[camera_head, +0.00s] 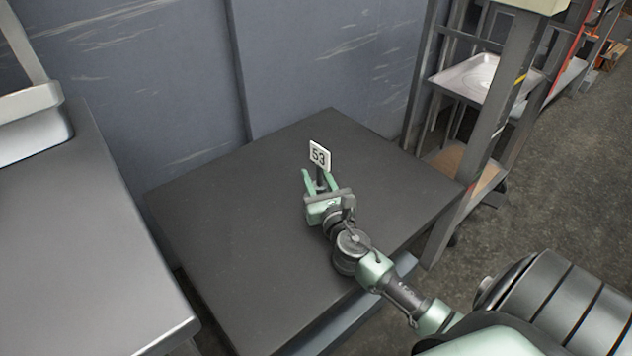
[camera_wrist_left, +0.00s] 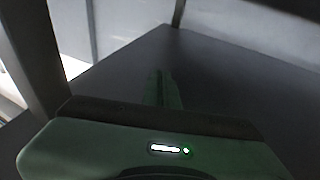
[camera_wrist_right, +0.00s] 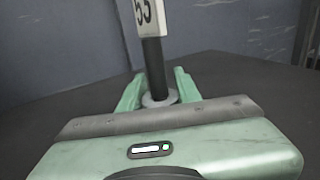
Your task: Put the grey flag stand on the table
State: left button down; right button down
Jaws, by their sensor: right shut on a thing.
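The flag stand has a white sign reading 53 (camera_head: 320,155) on a dark pole (camera_head: 320,177). My right gripper (camera_head: 315,182) is shut on it over the dark table (camera_head: 240,220). In the right wrist view the stand's pole (camera_wrist_right: 154,68) is upright between my fingers, with a grey round collar or base (camera_wrist_right: 160,98) low between them. I cannot tell whether the stand touches the tabletop. My left gripper (camera_wrist_left: 164,88) shows only in the left wrist view, its green fingers together and nothing seen between them; that view is dark.
A second grey table (camera_head: 75,230) stands at the left, with a pale container (camera_head: 30,130) on it. A metal rack (camera_head: 505,90) with a tray (camera_head: 485,78) stands beyond the right edge. A blue-grey wall (camera_head: 330,60) is behind. Most of the dark tabletop is bare.

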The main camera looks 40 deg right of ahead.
pick_arm(q)
jog(key=shift+s+r+t, duration=0.15)
jog(key=shift+r+t, duration=0.25)
jog(key=shift+r, duration=0.25)
pick_arm(e)
jog(key=shift+f, duration=0.15)
pick_arm(q)
jog(key=shift+r, duration=0.1)
pick_arm(e)
jog(key=shift+f, duration=0.15)
jog(key=c, duration=1)
grip_release()
pick_arm(q)
jog(key=shift+s+r, duration=0.1)
jog(key=shift+r, duration=0.15)
